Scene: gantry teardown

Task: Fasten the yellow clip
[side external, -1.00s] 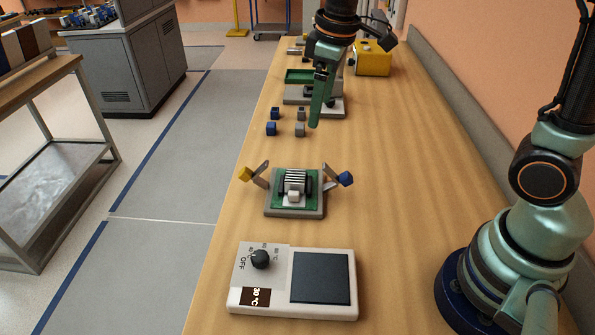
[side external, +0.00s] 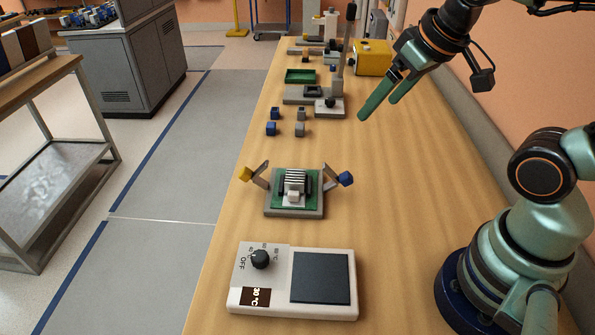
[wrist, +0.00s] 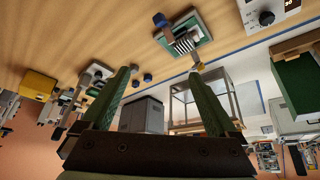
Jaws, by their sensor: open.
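The yellow clip (side external: 246,174) is a yellow block on a grey lever, tilted up and outward at the left side of a small green board (side external: 307,202) on a grey base. A matching blue clip (side external: 345,179) is tilted outward on the right side. A finned grey heatsink (side external: 294,182) sits on the board between them. In the wrist view the yellow clip (wrist: 197,67) shows just beyond the board's lower edge. My gripper (side external: 378,109) is open and empty, high above the bench, behind and right of the board, touching nothing.
A white hotplate unit (side external: 275,308) with a dial stands in front of the board. Several small blue and grey cubes (side external: 271,128) lie behind it. A green tray (side external: 300,76), a grey fixture with a post and a yellow box (side external: 372,58) stand farther back. The bench's right side is clear.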

